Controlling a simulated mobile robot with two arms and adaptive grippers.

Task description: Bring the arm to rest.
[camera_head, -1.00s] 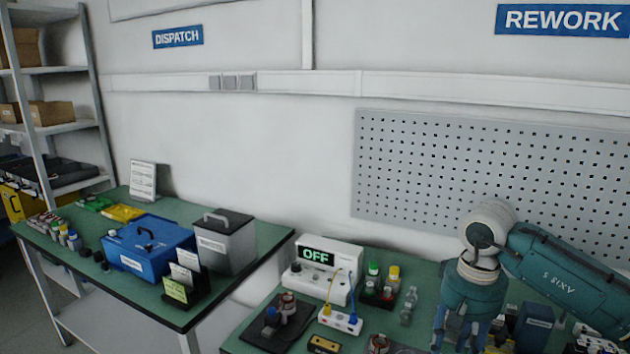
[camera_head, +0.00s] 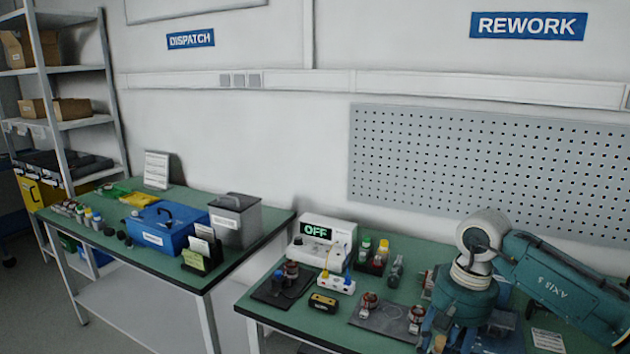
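My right arm (camera_head: 560,278), teal with pale joint covers, comes in from the right and bends down at the elbow over the right bench. Its lower part runs down to the bottom edge of the view; no gripper fingers can be made out there. My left arm and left gripper do not show. Below and left of the arm, on the green right bench (camera_head: 262,318), sit copper-wound stators on a grey plate (camera_head: 385,320) and one on a dark plate (camera_head: 268,293). A white tester (camera_head: 322,245) reads OFF.
A white terminal block (camera_head: 336,284), a yellow-black box (camera_head: 322,302) and a dark bottle rack (camera_head: 370,262) stand left of the arm. The left bench (camera_head: 185,274) carries a blue box (camera_head: 165,230) and a grey bin (camera_head: 236,220). A pegboard (camera_head: 480,170) hangs behind. A gap separates the benches.

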